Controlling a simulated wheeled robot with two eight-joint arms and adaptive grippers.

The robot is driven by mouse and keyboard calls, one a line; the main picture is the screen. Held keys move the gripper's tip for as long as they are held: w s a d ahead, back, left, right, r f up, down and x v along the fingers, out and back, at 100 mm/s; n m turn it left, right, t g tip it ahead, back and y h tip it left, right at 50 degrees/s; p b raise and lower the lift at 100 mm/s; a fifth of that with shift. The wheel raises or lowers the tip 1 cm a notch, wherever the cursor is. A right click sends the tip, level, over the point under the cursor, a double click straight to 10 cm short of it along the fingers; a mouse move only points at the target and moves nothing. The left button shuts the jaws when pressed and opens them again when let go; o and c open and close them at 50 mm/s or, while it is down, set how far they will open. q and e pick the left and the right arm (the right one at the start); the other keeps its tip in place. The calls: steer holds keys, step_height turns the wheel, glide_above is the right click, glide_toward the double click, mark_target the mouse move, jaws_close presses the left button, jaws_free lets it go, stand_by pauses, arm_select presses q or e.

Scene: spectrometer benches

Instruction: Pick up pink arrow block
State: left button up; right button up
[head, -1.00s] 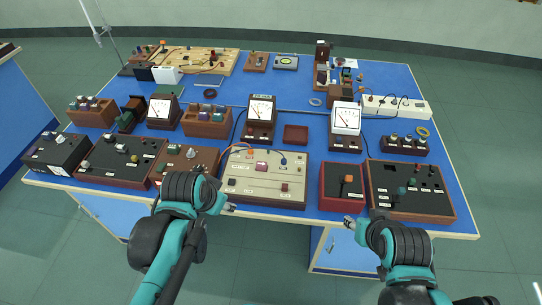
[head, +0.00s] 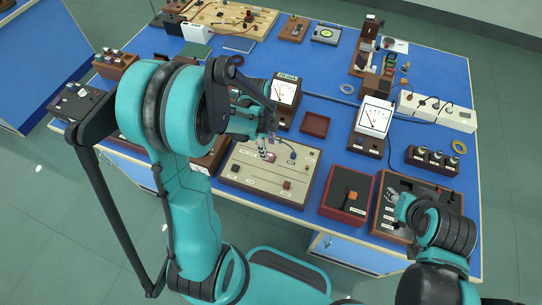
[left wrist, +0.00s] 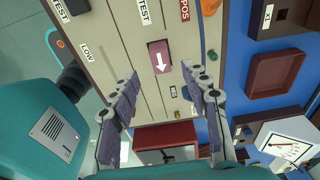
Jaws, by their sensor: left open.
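The pink arrow block (left wrist: 159,57), with a white arrow on its top, sits on the beige panel (left wrist: 120,25) in the left wrist view. In the head view the block (head: 271,157) shows partly beside my left gripper (head: 266,148), which hangs above the beige panel (head: 245,171). In the left wrist view my left gripper (left wrist: 160,73) is open and empty, with its fingers apart on either side of the line to the block. My right gripper (head: 392,201) is over the dark panel at the right; its fingers are too small to read.
A red box with an orange knob (head: 346,194) stands right of the beige panel. An empty brown tray (head: 315,124) and white-faced meters (head: 374,117) stand behind. A blue knob (head: 292,154) is close to the block. My left arm hides the table's left part.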

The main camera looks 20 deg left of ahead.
mark_target(269, 153)
arm_select(q)
step_height(269, 153, down, 5)
steer(key=shift+w+d+r+b, duration=0.1)
steer(key=shift+b, duration=0.6)
steer(key=shift+c, duration=0.4)
steer(key=shift+r, duration=0.1)
jaws_close()
